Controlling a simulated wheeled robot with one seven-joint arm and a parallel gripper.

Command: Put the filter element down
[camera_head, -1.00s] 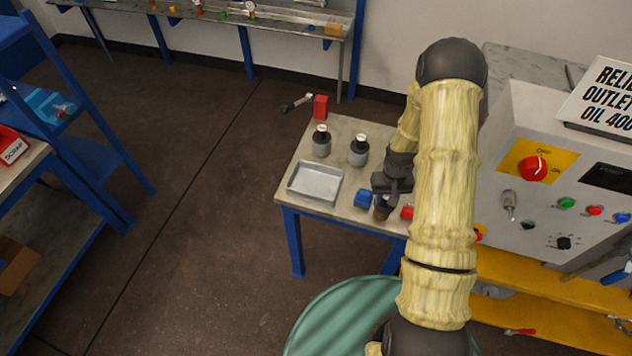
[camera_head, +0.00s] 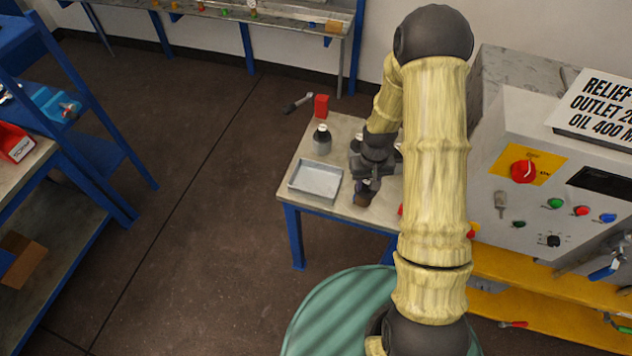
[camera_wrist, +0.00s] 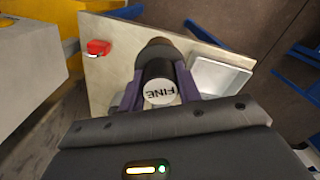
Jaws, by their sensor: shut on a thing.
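The filter element (camera_wrist: 162,92) is dark with a white end marked "FINE", upside down in the wrist view. My gripper (camera_wrist: 159,84) is shut on it, one finger on each side. A brown part shows just beyond it. In the head view my gripper (camera_head: 367,184) is over the small table (camera_head: 345,208), right of the grey tray (camera_head: 316,182), with the brown part (camera_head: 362,200) below the fingers. I cannot tell whether the element touches the tabletop. The tray also shows in the wrist view (camera_wrist: 222,76) and looks empty.
A red item (camera_wrist: 98,47) lies on the table, mostly hidden by my arm in the head view. A control cabinet (camera_head: 510,135) stands at right. Bare tabletop shows in front of the tray.

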